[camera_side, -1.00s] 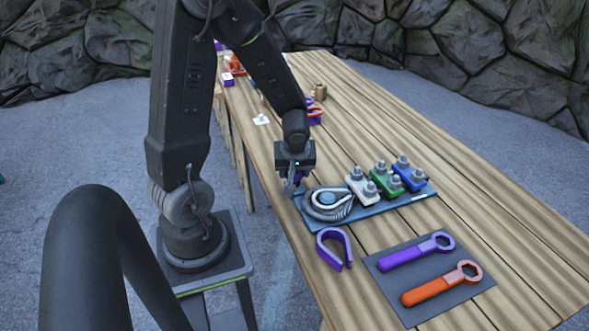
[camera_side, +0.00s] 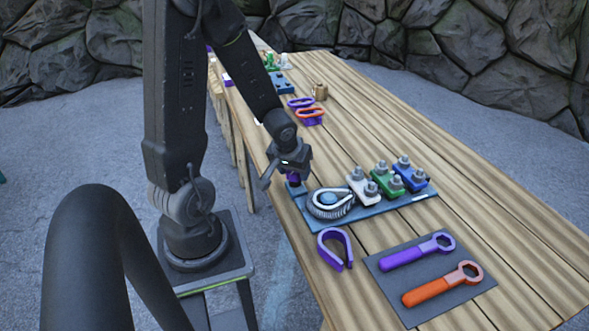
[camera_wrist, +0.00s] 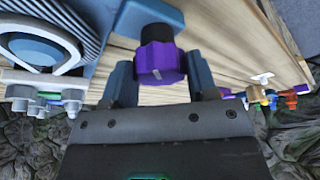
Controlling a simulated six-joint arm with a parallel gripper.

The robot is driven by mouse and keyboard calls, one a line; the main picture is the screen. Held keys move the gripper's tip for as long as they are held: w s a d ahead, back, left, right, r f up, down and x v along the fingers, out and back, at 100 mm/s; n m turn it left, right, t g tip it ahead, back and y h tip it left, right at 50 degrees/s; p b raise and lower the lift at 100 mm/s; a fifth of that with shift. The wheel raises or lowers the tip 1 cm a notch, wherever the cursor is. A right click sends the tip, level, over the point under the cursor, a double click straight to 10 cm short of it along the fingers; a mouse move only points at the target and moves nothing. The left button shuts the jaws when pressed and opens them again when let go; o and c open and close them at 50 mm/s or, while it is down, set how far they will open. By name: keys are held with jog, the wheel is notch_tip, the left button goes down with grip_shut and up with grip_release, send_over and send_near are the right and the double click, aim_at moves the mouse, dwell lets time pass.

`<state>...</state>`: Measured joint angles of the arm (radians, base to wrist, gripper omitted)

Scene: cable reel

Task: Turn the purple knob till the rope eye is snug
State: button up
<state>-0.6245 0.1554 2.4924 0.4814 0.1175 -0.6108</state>
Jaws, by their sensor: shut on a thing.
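The purple knob (camera_wrist: 160,62) sits between the two fingers of my gripper (camera_wrist: 160,72) in the wrist view. My gripper (camera_side: 284,176) is shut on it, tilted, at the left end of the blue base plate (camera_side: 395,208); there it mostly hides the knob (camera_side: 293,178). To the right of the knob lies the rope eye (camera_side: 331,199), a pale loop around a blue round post, with grey ribbed coils beside it. The eye also shows at the wrist view's upper left (camera_wrist: 62,42). How tightly it hugs the post is hard to tell.
White (camera_side: 361,187), green (camera_side: 384,180) and blue (camera_side: 410,174) clamps with grey nuts stand on the plate's right side. A purple open ring (camera_side: 335,249) lies in front. Purple (camera_side: 415,251) and orange (camera_side: 440,284) wrenches lie on a dark mat. The table's right side is clear.

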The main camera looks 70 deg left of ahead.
aim_at(291, 174)
dwell(0.6)
jog(key=o, duration=0.9)
jog(key=shift+s+d+r, duration=0.15)
jog(key=shift+s+r, duration=0.05)
jog(key=shift+r, duration=0.5)
jog(key=r, duration=0.6)
jog(key=s+d+r, duration=0.1)
jog(key=r, duration=0.3)
jog(key=shift+r, duration=0.1)
